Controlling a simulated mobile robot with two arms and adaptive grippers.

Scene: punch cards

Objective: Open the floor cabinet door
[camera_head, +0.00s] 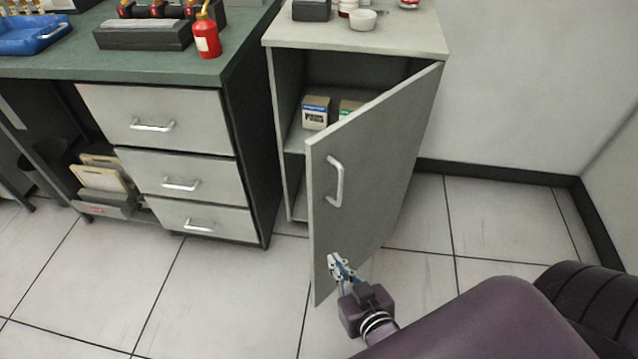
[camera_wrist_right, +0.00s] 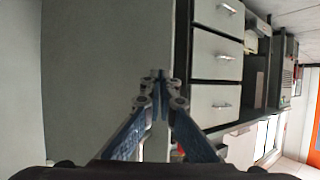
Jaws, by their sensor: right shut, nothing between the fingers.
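The floor cabinet (camera_head: 290,100) stands right of the desk. Its grey door (camera_head: 375,135) is hinged on the right and stands partly open, swung out toward me, with shelves showing behind it. The door's silver handle (camera_head: 336,181) is on its outer face near the free edge. My right gripper (camera_head: 335,262) is below the handle, in front of the door's lower part. It is shut and empty, apart from the handle; whether it touches the door I cannot tell. In the right wrist view the shut fingertips (camera_wrist_right: 160,76) point along a flat grey panel. My left gripper is not in view.
A desk with silver-handled drawers (camera_head: 160,120) stands to the left. A red bottle (camera_head: 206,38) and a blue tray (camera_head: 30,35) are on it. Small boxes (camera_head: 315,112) sit inside the cabinet. A white bowl (camera_head: 362,20) is on the cabinet top. Tiled floor (camera_head: 240,300) is clear in front.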

